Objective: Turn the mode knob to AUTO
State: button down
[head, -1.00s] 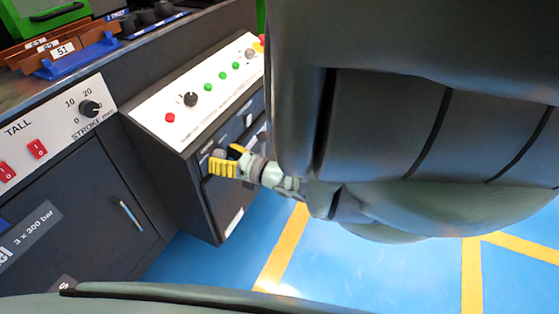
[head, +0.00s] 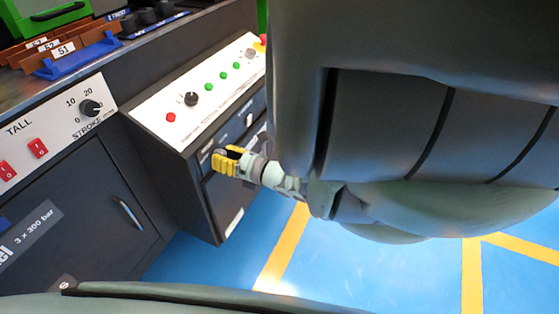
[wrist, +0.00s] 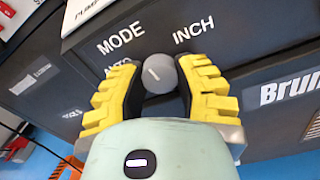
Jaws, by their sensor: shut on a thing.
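The mode knob (wrist: 160,74) is a round grey knob with a short white mark, on a dark front panel in the wrist view. The mark slants toward the upper left. The INCH label (wrist: 193,30) is up and right of the knob. The AUTO label (wrist: 117,69) is on the left, partly covered by a finger. My gripper (wrist: 160,84) has its yellow-padded fingers on both sides of the knob, shut on it. In the head view my gripper (head: 227,161) is at the front of the dark cabinet, where the knob is hidden.
Above the gripper is a sloped white panel (head: 150,118) with a black knob (head: 191,98), green buttons and a red button (head: 171,117). A cabinet with a STROKE dial (head: 90,107) stands at left. The blue floor (head: 330,265) below is clear.

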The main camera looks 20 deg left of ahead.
jog(key=shift+w+d+n+b, duration=0.1)
jog(key=shift+n+b, duration=0.3)
jog(key=shift+n, duration=1.45)
jog(key=shift+d+n+b, duration=0.1)
jog(key=shift+n+b, duration=0.25)
jog(key=shift+n, duration=1.5)
jog(key=c, duration=0.6)
grip_release()
jog(key=shift+a, duration=0.2)
jog(key=shift+d, duration=0.1)
jog(key=shift+d, duration=0.1)
